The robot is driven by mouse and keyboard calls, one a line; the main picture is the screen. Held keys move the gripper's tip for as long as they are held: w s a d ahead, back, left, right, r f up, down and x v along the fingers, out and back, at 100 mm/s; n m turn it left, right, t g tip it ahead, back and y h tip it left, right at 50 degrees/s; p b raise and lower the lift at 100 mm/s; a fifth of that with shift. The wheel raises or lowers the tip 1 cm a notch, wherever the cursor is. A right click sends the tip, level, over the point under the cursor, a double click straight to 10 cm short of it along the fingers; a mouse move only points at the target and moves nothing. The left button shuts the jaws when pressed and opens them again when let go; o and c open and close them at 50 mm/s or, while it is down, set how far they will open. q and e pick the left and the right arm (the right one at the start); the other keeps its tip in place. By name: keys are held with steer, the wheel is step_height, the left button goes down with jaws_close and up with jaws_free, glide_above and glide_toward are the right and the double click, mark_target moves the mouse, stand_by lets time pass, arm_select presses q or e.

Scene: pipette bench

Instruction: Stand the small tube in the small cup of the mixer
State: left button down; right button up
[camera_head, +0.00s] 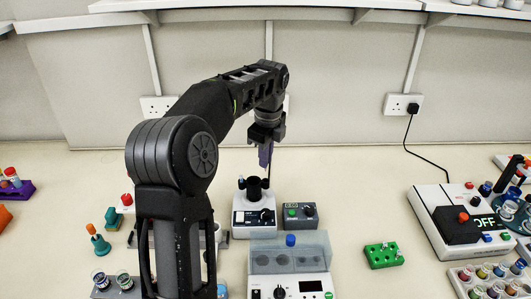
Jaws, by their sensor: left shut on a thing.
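My left gripper (266,139) hangs over the mixer, pointing down and shut on a narrow purple thing (265,154), which looks like the small tube. It is roughly upright, with a thin dark line below it. The mixer (240,218) is a white box with a dark front panel and knob, carrying a black cup (254,188) on top. The purple thing is above the cup and slightly right of it in the picture; a gap shows between them. My right gripper is not in view.
A small grey box (299,215) with a green button stands right of the mixer. A lidded machine (290,262) stands in front, a green rack (383,255) to its right. A white device reading OFF (447,215) stands far right. The bench behind the mixer is clear.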

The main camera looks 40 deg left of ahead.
arm_select(q)
step_height(320, 180, down, 2)
steer(key=shift+f, duration=1.35)
steer(key=shift+f+b, duration=0.4)
steer(key=c, duration=1.5)
jaws_free()
steer(key=shift+r, duration=0.1)
steer(key=r, duration=0.5)
steer(key=d+r+b, duration=0.1)
steer(key=r, duration=0.1)
steer(key=shift+s+r, duration=0.3)
